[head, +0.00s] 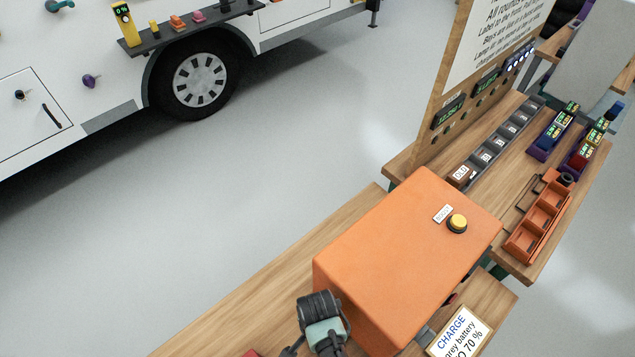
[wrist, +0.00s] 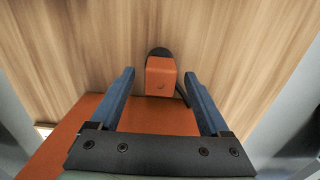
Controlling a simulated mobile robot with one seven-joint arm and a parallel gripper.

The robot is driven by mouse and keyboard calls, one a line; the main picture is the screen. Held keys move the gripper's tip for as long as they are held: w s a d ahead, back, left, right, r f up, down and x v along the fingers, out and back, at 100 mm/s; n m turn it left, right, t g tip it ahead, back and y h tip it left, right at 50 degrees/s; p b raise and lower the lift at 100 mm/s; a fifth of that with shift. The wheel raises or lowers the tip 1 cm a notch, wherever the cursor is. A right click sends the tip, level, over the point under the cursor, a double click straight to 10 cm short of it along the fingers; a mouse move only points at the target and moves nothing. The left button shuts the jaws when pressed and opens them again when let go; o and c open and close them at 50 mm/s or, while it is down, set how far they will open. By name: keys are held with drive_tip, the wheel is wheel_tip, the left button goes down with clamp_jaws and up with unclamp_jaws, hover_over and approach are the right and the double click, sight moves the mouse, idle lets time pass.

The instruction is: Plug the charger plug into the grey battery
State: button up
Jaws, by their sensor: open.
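The large orange box, apparently the charger (head: 400,250), stands on the wooden bench with a yellow button on top. In the wrist view, part of an orange surface (wrist: 80,125) lies under my gripper. A small orange block with a black rounded end, apparently the charger plug (wrist: 161,77), shows against the wood, with a thin dark strip at its right. My gripper (wrist: 159,74) is open, its two blue fingers on either side of the block, with gaps visible at both sides. In the head view the fingers are hidden. I cannot make out a grey battery.
A card (head: 460,332) reading "CHARGE", "grey battery" and "70 %" stands in front of the box. Behind it are a grey slotted rack (head: 497,145), an orange tray (head: 540,217), purple units with displays (head: 556,132) and an upright board (head: 490,60).

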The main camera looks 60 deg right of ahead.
clamp_jaws()
idle(0.4)
drive_tip(key=shift+r, duration=0.15)
wheel_tip(320, 180, up, 9)
drive_tip(key=shift+r, duration=0.35)
idle(0.4)
